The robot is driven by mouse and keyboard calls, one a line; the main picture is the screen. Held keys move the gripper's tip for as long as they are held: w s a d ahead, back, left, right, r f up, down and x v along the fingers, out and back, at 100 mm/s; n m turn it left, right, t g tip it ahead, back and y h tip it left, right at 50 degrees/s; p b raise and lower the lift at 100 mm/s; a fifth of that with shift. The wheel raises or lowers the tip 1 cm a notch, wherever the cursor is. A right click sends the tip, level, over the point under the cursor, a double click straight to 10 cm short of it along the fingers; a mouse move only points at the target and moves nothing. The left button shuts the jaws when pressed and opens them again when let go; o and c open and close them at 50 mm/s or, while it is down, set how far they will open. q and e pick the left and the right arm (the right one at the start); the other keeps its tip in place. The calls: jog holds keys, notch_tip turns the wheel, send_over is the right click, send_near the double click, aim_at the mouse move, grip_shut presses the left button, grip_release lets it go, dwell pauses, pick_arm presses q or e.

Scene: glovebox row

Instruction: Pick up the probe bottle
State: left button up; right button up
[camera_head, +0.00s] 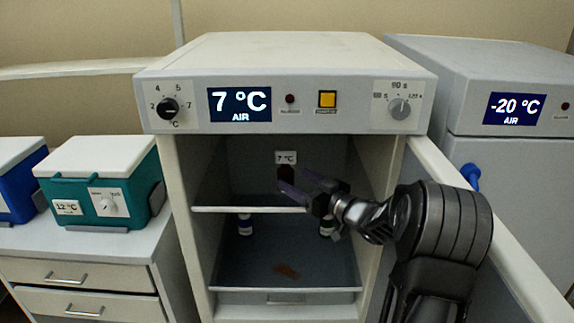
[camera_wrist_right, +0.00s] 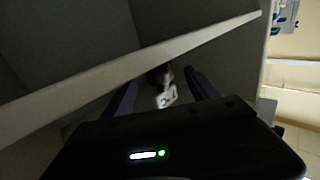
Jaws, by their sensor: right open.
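The probe bottle seems to be the dark reddish bottle (camera_head: 285,173) with a white "7 °C" tag above it, on the upper shelf of the open cabinet. My right gripper (camera_head: 294,181) reaches in from the right, open, with its fingertips close to the bottle and partly covering it. In the right wrist view a dark object with a white tag (camera_wrist_right: 168,97) shows between the two spread fingers (camera_wrist_right: 163,82), beyond the shelf edge. I cannot tell whether a finger touches it. My left gripper is not in view.
The upper shelf edge (camera_head: 248,209) runs just under my right gripper. Two small bottles (camera_head: 245,225) (camera_head: 327,226) and a brown patch (camera_head: 286,271) are below. The open cabinet door (camera_head: 520,262) is at the right. A teal cooler (camera_head: 104,185) stands left.

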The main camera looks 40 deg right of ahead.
aim_at(281, 169)
jog(key=shift+w+d, duration=0.2)
jog(key=shift+w, duration=0.05)
jog(key=shift+s+a+r, duration=0.1)
jog(key=shift+s+r, duration=0.05)
jog(key=shift+r, duration=0.05)
jog(key=shift+w+a, duration=0.1)
jog(key=shift+w, duration=1.25)
jog(key=shift+p, duration=0.3)
jog(key=w, duration=0.1)
jog(key=w+p, duration=0.1)
jog(key=w, duration=0.2)
jog(key=shift+a, duration=0.35)
jog(key=shift+w+p, duration=0.35)
jog(key=shift+w, duration=0.25)
